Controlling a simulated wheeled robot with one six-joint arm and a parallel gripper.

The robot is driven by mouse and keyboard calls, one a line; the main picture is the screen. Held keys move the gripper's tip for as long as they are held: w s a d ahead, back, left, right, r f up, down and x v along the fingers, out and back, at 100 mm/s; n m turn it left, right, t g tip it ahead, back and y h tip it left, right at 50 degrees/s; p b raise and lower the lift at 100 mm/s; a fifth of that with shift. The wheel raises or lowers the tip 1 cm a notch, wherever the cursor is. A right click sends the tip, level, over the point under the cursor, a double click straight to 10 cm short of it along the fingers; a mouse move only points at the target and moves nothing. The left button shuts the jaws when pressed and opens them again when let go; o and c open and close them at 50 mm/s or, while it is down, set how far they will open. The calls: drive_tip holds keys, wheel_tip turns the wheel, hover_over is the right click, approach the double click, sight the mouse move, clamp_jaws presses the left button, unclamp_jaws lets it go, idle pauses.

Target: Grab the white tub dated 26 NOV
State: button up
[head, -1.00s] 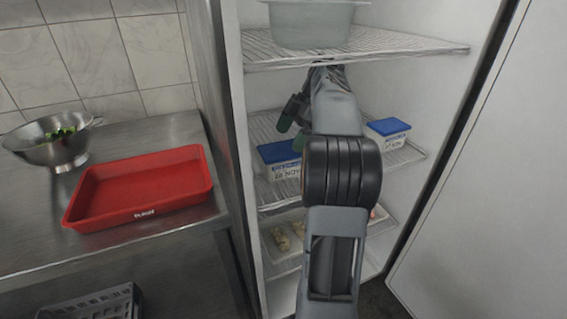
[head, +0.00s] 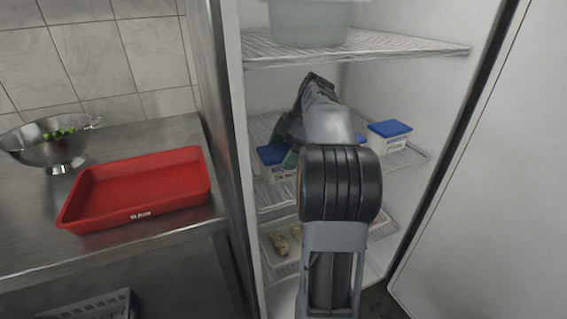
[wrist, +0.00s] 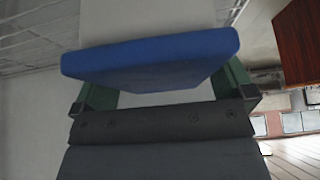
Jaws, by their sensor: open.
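A white tub with a blue lid (head: 273,154) stands at the left of the fridge's middle shelf; its date label is partly covered and too blurred to read surely. A second blue-lidded white tub (head: 390,134) stands at the right, its label unreadable. A bit of blue (head: 362,139) shows beside my arm, mostly hidden. I cannot tell for certain which tub this is.
The wire shelf above (head: 420,47) holds a grey container (head: 310,22). A lower shelf holds a clear tray (head: 380,225) with food. The fridge's left wall is close to the left tub. A red tray (head: 140,187) and a colander (head: 45,148) stand on the steel counter.

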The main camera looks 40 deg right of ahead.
drive_tip(key=shift+f, duration=0.25)
drive_tip(key=shift+c, duration=0.4)
drive_tip(key=c, duration=0.9)
drive_tip(key=shift+r, duration=0.1)
